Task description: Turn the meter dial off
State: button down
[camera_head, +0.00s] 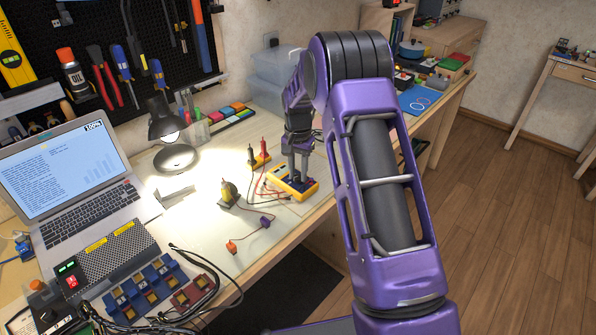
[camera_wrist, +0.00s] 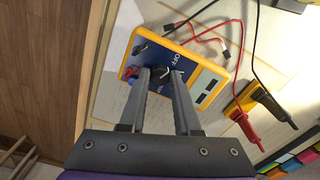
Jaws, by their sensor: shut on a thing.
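The meter is a yellow-framed multimeter with a blue face. It lies on the workbench below my arm in the head view (camera_head: 283,186) and fills the middle of the wrist view (camera_wrist: 205,90). Its black round dial (camera_wrist: 159,77) sits between my fingertips, and an OFF label shows above it. My gripper (camera_wrist: 160,72) is shut on the dial, one finger on each side. In the head view my gripper (camera_head: 297,177) points straight down onto the meter, and the dial is hidden there. The dial's pointer direction cannot be told.
Red and black leads lie around the meter. A yellow block with red and black probes (camera_head: 258,160) stands close by. A yellow-and-black item (camera_head: 229,193) and a small orange clip (camera_head: 231,246) lie to the left. The lamp (camera_head: 172,140) and laptop (camera_head: 65,170) stand further left.

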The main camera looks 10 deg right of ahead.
jog(key=shift+n, duration=0.4)
jog(key=c, duration=0.6)
grip_release()
